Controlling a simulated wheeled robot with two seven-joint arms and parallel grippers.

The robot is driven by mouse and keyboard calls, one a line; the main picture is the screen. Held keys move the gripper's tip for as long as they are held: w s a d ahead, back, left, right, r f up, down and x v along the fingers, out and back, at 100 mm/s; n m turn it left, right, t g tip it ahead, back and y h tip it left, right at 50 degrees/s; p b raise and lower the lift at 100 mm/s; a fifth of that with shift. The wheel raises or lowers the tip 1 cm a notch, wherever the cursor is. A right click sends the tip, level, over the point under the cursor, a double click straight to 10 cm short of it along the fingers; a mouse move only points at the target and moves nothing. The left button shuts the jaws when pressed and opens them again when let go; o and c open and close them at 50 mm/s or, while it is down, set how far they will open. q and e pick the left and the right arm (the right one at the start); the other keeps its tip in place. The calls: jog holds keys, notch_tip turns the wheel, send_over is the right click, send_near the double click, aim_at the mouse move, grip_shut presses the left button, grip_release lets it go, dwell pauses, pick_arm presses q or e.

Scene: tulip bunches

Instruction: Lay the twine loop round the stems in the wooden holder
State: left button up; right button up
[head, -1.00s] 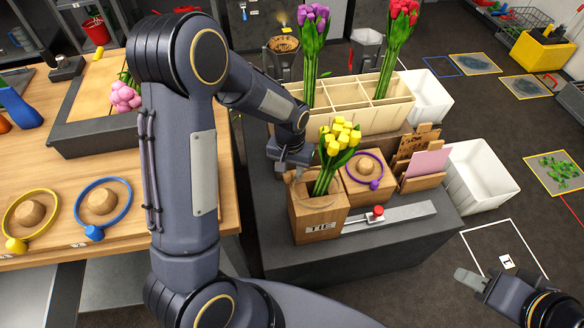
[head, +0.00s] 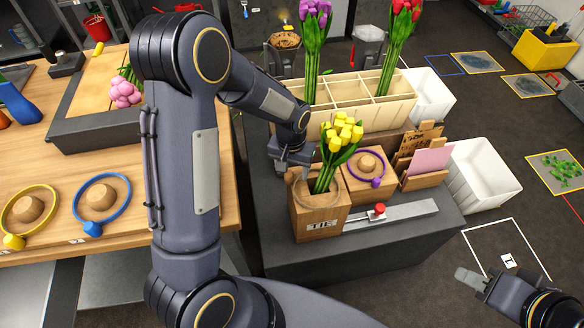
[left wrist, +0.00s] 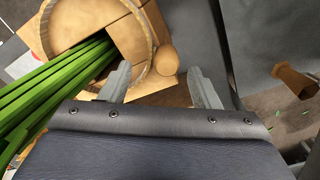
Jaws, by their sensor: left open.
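The wooden holder (head: 318,221), marked TIE, stands on the dark stand with yellow tulips (head: 341,135) upright in it. The tan twine loop (head: 342,196) lies around their green stems at the holder's top. In the left wrist view the loop (left wrist: 140,75) rings the stems (left wrist: 55,92), and its round bead (left wrist: 166,60) sticks out towards my fingers. My left gripper (left wrist: 160,85) is open, with the bead just beyond the gap between its fingertips. In the head view the left gripper (head: 293,165) is just left of the stems. My right gripper (head: 468,277) is at lower right, away from the holder.
A purple loop (head: 377,182) rests on a wooden block beside the holder. A slide with a red knob (head: 379,209) lies in front. A divided box (head: 345,118) with purple and red tulips stands behind. Yellow (head: 55,208) and blue (head: 128,205) loops lie on the left table.

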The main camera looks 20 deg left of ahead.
pick_arm(q)
notch_tip(320, 180, up, 8)
jog(key=shift+p, duration=0.45)
jog(key=shift+f, duration=0.1)
jog(key=shift+a, duration=0.1)
dwell(0.4)
jog(key=s+r+t+h+p, duration=0.3)
jog(key=s+r+t+p, duration=0.2)
jog(key=s+r, duration=1.4)
jog(key=s+p, duration=0.2)
jog(key=shift+s+a+r+n+t+h+p, duration=0.25)
jog(key=shift+s+r+n+t+h+p, duration=0.05)
jog(key=shift+r+n+p, duration=0.1)
jog(key=shift+c, duration=0.5)
